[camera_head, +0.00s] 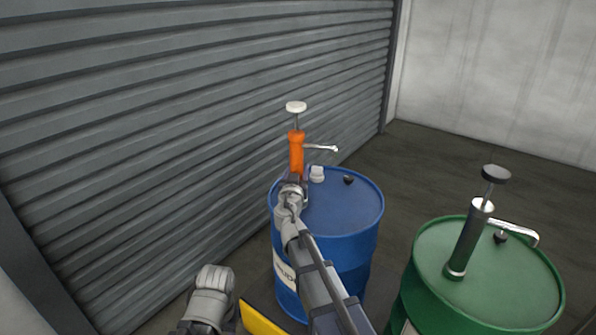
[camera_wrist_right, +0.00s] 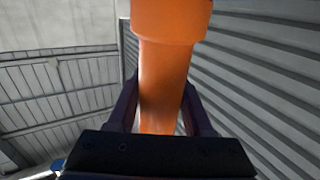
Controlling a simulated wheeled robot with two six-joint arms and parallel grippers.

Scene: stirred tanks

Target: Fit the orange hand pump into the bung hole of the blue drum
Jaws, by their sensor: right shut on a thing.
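The orange hand pump (camera_head: 296,155) has a white knob on a thin rod at its top and a silver spout pointing right. My right gripper (camera_head: 293,183) is shut around its orange body, which also fills the middle of the right wrist view (camera_wrist_right: 165,75). The pump is roughly upright over the left part of the blue drum (camera_head: 342,211). Its lower end is hidden by my gripper and wrist, so I cannot tell whether it touches the drum. A white fitting (camera_head: 317,174) and a small black fitting (camera_head: 348,180) are on the drum's lid. My left gripper is not in view.
A green drum (camera_head: 490,270) with a dark hand pump (camera_head: 469,240) standing in its lid is at the right. A grey ribbed shutter (camera_head: 180,110) runs close behind the blue drum on the left. A yellow piece (camera_head: 262,318) shows at the bottom.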

